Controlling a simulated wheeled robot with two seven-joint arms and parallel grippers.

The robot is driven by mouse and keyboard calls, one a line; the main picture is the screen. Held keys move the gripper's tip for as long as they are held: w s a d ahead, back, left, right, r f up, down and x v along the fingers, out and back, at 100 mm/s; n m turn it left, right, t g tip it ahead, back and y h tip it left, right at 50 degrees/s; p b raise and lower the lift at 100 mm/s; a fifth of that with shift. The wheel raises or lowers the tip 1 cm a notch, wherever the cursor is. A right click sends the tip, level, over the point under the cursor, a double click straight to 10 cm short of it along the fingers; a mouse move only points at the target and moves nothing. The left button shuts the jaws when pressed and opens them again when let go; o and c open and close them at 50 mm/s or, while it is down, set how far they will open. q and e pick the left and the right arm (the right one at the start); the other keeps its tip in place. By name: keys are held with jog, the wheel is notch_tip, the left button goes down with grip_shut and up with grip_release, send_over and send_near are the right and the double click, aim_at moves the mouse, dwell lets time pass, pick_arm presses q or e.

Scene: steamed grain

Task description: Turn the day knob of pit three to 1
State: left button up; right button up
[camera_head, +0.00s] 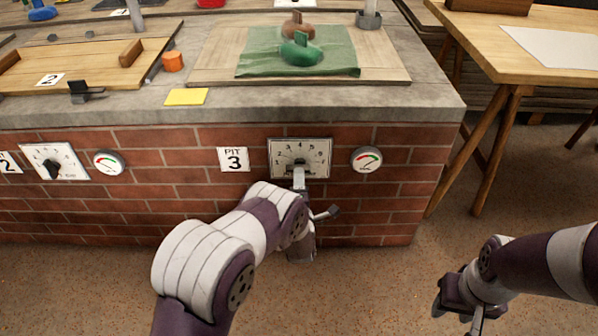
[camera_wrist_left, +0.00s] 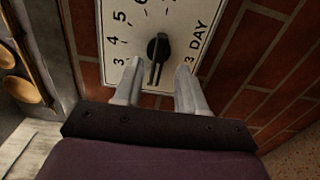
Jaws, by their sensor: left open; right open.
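The pit three dial plate (camera_head: 318,158) is on the front brick wall, right of its "PIT 3" sign (camera_head: 234,159). In the left wrist view, its black day knob (camera_wrist_left: 160,44) has a narrow pointer running down toward my gripper, on the low-number side; the exact number there is hidden. 3, 4 and 5 are readable at left. My left gripper (camera_head: 299,180) is open in front of the plate. In the wrist view its fingers (camera_wrist_left: 158,86) stand either side of the pointer's lower end, apart from it. My right gripper (camera_head: 465,307) is open and empty at lower right, over the floor.
A round gauge (camera_head: 366,160) is right of the dial. Another dial plate (camera_head: 54,162) and gauge (camera_head: 109,163) are at left. The stone ledge (camera_head: 330,101) above holds a yellow note (camera_head: 186,97) and a board with green cloth (camera_head: 340,58). A wooden table (camera_head: 540,50) stands at right.

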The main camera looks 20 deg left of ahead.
pick_arm(q)
jog(key=p+v, duration=0.2)
jog(key=v, duration=0.7)
jog(key=shift+s+p, duration=0.3)
jog(key=shift+p, duration=0.05)
jog(key=shift+r, duration=0.1)
